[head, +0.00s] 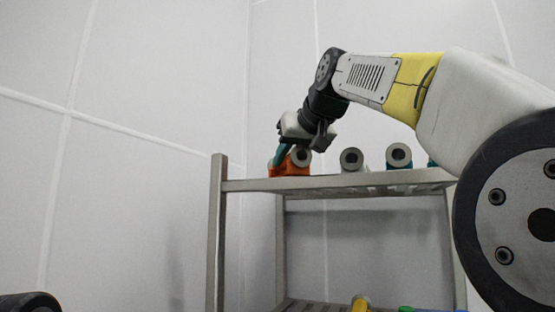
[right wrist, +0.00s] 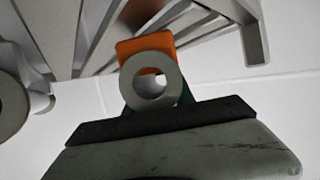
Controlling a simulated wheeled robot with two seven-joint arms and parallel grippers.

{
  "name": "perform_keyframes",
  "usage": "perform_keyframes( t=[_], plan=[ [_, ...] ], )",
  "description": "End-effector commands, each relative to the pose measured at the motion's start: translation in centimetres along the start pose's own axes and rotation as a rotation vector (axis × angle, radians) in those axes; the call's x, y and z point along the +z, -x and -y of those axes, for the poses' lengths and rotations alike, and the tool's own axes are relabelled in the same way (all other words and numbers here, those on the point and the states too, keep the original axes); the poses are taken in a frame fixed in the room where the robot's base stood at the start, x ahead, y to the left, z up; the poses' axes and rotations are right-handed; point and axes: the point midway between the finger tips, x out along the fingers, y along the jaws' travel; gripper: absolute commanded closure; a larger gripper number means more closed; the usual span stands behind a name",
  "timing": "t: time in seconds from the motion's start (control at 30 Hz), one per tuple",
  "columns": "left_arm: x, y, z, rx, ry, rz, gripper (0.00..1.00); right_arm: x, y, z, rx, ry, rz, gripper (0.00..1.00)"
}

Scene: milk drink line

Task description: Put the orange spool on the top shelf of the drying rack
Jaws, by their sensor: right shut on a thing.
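The orange spool (head: 292,166), with a grey ring-shaped end, is at the left end of the top shelf of the drying rack (head: 345,182). My right gripper (head: 283,155) comes down on it from above and is shut on it. The spool's underside is level with the shelf top; I cannot tell whether it touches. In the right wrist view the orange spool (right wrist: 147,48) shows beyond the gripper's dark edge, its grey ring facing the camera, with rack bars behind. The fingertips are mostly hidden. My left gripper is not in view.
Two more grey-ended spools stand on the top shelf to the right, one in the middle (head: 352,159) and one with a teal base (head: 399,155). A yellow item (head: 360,303) and a green one (head: 406,309) show on a lower shelf. White walls stand behind.

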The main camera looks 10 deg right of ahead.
Motion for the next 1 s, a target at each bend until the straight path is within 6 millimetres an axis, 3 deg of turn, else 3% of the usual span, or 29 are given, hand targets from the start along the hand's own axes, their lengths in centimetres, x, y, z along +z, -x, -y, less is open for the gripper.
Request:
perform_keyframes(
  t=[0.4, 0.43, 0.57, 0.87, 1.0],
  plan=[
    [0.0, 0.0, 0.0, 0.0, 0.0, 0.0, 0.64, 0.8, -0.3, 0.1, -0.001, 0.0, -0.001, 1.0],
    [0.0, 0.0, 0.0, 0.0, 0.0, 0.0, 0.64, 0.8, -0.3, 0.1, -0.001, 0.0, -0.001, 0.68],
    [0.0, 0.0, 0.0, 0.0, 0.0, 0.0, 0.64, 0.8, -0.3, 0.1, -0.001, 0.0, -0.001, 0.45],
    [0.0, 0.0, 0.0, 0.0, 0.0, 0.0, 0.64, 0.8, -0.3, 0.0, -0.001, 0.0, 0.002, 0.45],
    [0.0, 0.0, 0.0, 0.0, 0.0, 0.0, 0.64, 0.7, 1.1, 0.0, 0.0, 0.001, -0.002, 0.45]
  ],
)
